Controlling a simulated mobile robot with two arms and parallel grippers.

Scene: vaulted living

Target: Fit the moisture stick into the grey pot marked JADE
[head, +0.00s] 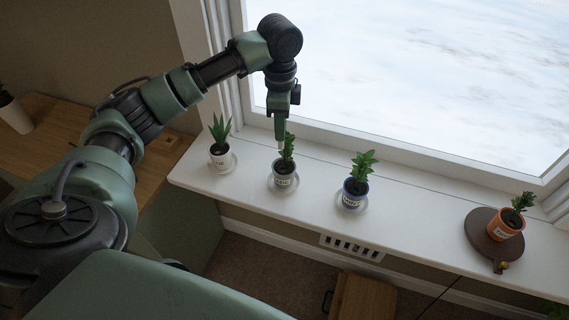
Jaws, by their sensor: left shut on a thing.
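My left gripper (281,117) points down above the grey pot (283,181), close over its plant. It is shut on a slim, pale thing, apparently the moisture stick (281,139); its lower end is lost against the leaves. I cannot tell whether its tip touches the soil. The grey pot stands upright on a saucer on the white window sill, second from the left, with a leafy green plant and a pale label on its front. The lettering is too small to read surely. My right gripper is not in view.
On the sill (420,219) stand a white pot (219,161) with a spiky plant to the left, a blue pot (352,198) to the right, and an orange pot (503,230) on a round brown board (480,237) farther right. The window (420,80) rises behind.

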